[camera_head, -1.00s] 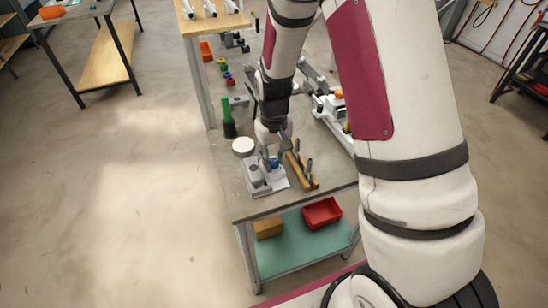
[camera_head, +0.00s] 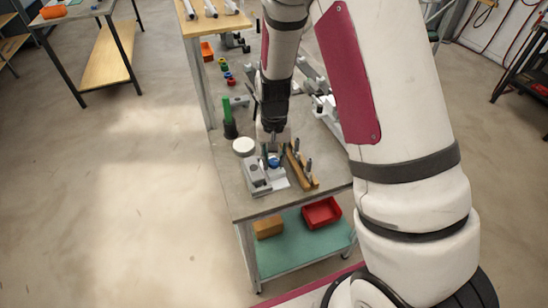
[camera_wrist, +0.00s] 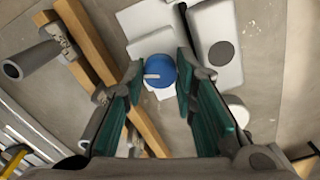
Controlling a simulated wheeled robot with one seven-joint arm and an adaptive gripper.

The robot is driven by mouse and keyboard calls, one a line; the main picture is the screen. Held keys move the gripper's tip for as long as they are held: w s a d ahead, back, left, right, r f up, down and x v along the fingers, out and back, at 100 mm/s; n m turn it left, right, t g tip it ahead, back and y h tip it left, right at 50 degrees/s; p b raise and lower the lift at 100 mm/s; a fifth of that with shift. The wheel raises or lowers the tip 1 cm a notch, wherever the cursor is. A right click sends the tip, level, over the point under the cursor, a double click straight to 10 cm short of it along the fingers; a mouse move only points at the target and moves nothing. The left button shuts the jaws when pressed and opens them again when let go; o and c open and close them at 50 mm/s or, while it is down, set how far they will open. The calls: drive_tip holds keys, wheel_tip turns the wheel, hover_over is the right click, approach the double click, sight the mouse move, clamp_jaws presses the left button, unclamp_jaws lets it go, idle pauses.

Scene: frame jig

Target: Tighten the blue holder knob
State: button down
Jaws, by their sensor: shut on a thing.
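The blue holder knob (camera_wrist: 159,70) is a round blue ball with a pale mark on its face. It shows between my gripper's fingertips (camera_wrist: 160,76) in the wrist view, with one teal-padded finger on each side. My gripper is shut on it. In the head view the knob (camera_head: 274,161) is a small blue spot just under my gripper (camera_head: 272,150), beside the grey-white holder block (camera_head: 257,176). In the wrist view this block (camera_wrist: 218,45), with a dark round spot on top, lies right of the knob. The knob's underside is hidden.
A wooden rack (camera_head: 306,178) with upright tools stands close on the right of the knob in the head view. A round white lid-like thing (camera_head: 244,146) and a green-and-black bottle (camera_head: 229,120) stand to the left. A red bin (camera_head: 321,212) is on the lower shelf.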

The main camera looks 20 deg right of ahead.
sight(274, 161)
drive_tip(key=c, duration=1.3)
unclamp_jaws()
drive_tip(key=shift+r, duration=3.95)
